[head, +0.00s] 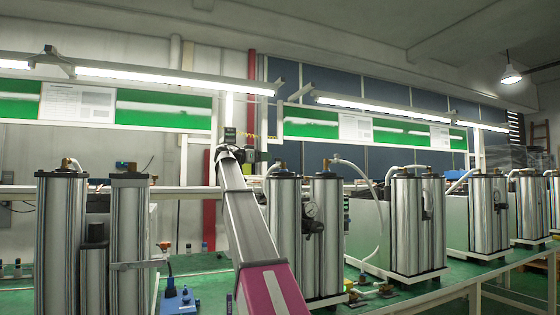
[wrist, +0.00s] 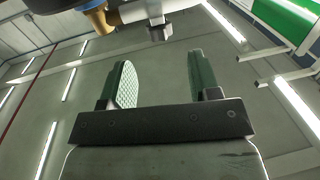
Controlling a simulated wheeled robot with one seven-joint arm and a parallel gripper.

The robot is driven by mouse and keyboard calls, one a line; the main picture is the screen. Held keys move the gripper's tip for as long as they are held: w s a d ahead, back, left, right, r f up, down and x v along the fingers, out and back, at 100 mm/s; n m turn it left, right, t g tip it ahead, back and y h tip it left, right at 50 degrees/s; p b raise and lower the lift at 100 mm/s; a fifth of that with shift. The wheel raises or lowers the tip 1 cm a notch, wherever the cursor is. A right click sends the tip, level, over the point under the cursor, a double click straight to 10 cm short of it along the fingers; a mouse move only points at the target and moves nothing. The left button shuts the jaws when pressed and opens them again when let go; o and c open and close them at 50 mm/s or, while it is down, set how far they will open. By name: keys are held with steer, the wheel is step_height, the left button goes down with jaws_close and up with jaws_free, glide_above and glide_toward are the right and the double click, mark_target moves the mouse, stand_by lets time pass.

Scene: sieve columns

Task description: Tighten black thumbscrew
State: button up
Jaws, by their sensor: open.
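In the wrist view, my gripper (wrist: 158,62) is open, its two green padded fingers spread apart with nothing between them. A small dark knob (wrist: 159,33), which looks like the black thumbscrew, hangs below a pale metal bar at the top of the picture. It lies a little beyond the fingertips, roughly in line with the gap, and is not touched by them. A brass fitting (wrist: 96,20) is to its left. In the head view, the far end of my arm reaches up in the middle; the gripper and thumbscrew cannot be made out there.
Paired metal columns stand on the green bench, left (head: 130,240) and right (head: 327,240) of my arm. More columns (head: 418,225) with white hoses continue rightward. A blue device (head: 178,300) sits at the bench's lower left. A red post (head: 209,215) rises behind.

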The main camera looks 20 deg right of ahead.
mark_target(278, 160)
steer(key=w+d, duration=0.1)
steer(key=d, duration=0.8)
steer(key=shift+w, duration=0.3)
steer(key=c, duration=0.9)
